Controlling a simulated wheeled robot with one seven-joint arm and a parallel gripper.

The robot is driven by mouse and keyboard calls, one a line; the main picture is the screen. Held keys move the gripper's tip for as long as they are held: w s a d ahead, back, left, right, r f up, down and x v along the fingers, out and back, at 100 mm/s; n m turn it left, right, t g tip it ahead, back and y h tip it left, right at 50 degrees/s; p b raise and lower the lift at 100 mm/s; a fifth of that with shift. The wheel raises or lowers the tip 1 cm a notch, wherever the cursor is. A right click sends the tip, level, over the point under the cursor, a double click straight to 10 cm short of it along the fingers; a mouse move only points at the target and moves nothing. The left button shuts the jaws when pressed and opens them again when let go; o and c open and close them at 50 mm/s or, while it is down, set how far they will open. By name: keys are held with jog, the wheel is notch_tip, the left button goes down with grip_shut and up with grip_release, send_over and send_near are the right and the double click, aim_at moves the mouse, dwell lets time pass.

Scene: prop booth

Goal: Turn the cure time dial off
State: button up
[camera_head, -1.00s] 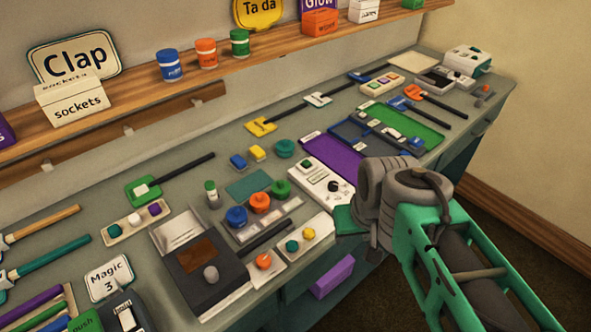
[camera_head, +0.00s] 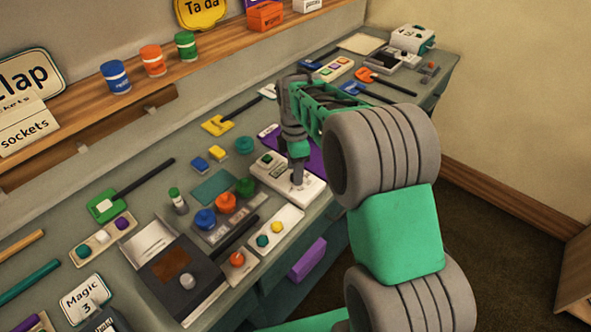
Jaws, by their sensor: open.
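A white control box (camera_head: 315,190) lies on the bench with a small green part (camera_head: 267,158) on its left end. Its dark round dial is mostly hidden behind my gripper (camera_head: 298,181). My gripper points down over the right part of this box, with its tips at or just above the dial; I cannot tell if they touch it. The jaws are open, though the fingers look small and dark here. A dark machine (camera_head: 205,285) at the front has a grey knob (camera_head: 187,281). No label naming the cure time is readable.
A purple mat (camera_head: 312,160) lies just behind the box. Blue (camera_head: 205,219), orange (camera_head: 225,203) and green (camera_head: 245,187) round pieces stand to its left. A strip with teal and yellow buttons (camera_head: 276,227) lies in front. The wooden shelf (camera_head: 140,100) runs behind.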

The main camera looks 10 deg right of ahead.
jog(key=shift+f, duration=0.65)
jog(key=shift+c, duration=0.6)
grip_shut()
